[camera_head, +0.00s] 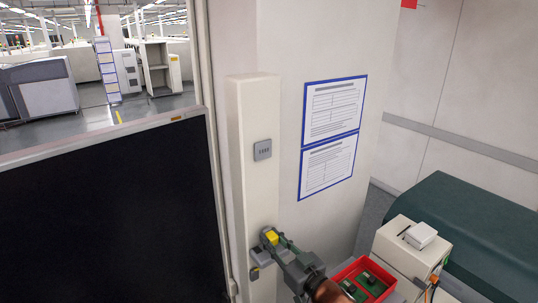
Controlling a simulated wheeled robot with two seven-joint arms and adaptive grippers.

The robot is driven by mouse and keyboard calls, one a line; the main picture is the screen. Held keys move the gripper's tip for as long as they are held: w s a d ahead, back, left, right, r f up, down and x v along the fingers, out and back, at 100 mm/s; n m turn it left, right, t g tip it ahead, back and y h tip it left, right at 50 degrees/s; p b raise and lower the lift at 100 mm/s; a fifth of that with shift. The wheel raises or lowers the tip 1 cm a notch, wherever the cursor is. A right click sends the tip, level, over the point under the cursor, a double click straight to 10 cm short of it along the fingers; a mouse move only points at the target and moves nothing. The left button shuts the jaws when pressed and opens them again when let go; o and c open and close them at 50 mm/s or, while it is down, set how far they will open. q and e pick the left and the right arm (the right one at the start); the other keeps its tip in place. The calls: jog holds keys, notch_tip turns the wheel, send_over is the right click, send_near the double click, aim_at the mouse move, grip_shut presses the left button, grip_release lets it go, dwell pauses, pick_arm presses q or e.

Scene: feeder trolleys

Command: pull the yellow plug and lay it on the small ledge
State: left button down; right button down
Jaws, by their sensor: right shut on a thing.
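The yellow plug (272,238) shows low on the front of the pale column, near the picture's bottom middle. My right gripper (271,239) comes in from the lower right and is shut on the plug. The fingers cover part of the plug, so I cannot tell whether it sits in a socket or is free. A small grey ledge (257,256) sticks out from the column just below and left of the fingers. My left gripper is not in view.
A small grey part with yellow (254,272) sits below the ledge. A red bin (346,272) with green-and-black parts stands right of my right arm, beside a pale machine (400,245). A large black panel (110,220) fills the left.

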jog(key=shift+f+b, duration=0.75)
jog(key=shift+f, duration=0.9)
jog(key=c, duration=1.6)
grip_release()
jog(key=shift+s+d, duration=0.1)
jog(key=shift+s, duration=0.05)
jog(key=shift+p+v, duration=1.9)
jog(key=shift+v, duration=3)
